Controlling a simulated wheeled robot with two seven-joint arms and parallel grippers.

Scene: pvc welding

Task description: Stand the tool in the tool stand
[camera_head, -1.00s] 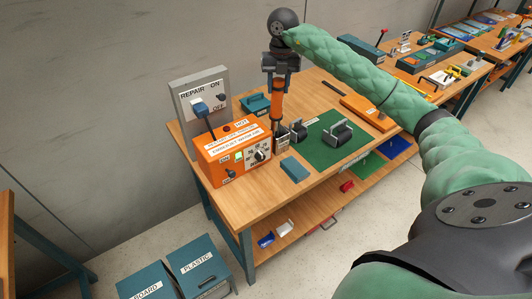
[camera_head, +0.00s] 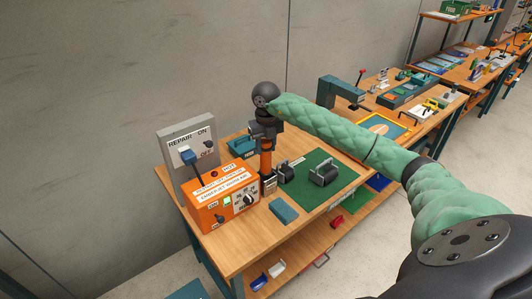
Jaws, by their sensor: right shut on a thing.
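My right gripper (camera_head: 265,133) is shut on the upper part of an orange-handled tool (camera_head: 266,160), held upright, handle up. The tool's lower end is down at a small grey metal stand (camera_head: 269,184) on the bench, right beside the orange control box (camera_head: 222,197). The tip is hidden there, so I cannot tell whether it is seated inside the stand or just over it. My left gripper is not in view.
A blue block (camera_head: 284,210) lies in front of the stand. A green mat (camera_head: 325,192) with dark clamp-like fixtures (camera_head: 324,174) lies to its right. A grey REPAIR ON/OFF panel (camera_head: 187,130) stands behind the control box. A teal holder (camera_head: 241,147) is behind the tool.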

